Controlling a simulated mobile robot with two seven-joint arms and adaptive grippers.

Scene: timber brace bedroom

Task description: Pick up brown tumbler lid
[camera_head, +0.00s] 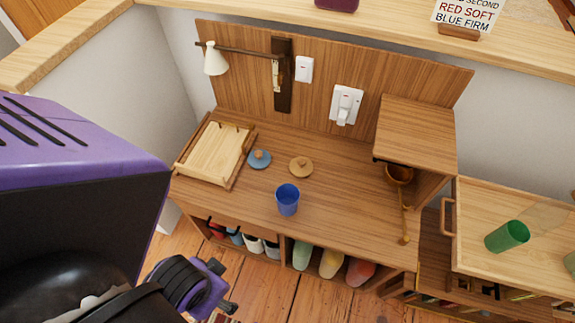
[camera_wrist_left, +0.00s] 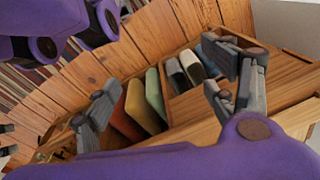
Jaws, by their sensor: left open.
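The brown tumbler lid (camera_head: 301,166), a small round disc with a knob, lies flat on the wooden desk top (camera_head: 345,202) in the head view. A similar blue lid (camera_head: 260,159) lies to its left. A blue tumbler (camera_head: 288,199) stands in front of both. My left gripper (camera_head: 222,287) is low at the bottom left of the head view, in front of the desk and well apart from the brown lid. In the left wrist view its fingers (camera_wrist_left: 163,93) are spread with nothing between them; the lid is not seen there. My right gripper is not in view.
A wooden tray (camera_head: 213,153) stands at the desk's left end. A shelf box (camera_head: 417,130) with a wooden ladle (camera_head: 400,176) hanging from it is at the right. A green tumbler (camera_head: 507,236) lies farther right. Books and shoes fill cubbies below the desk top.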

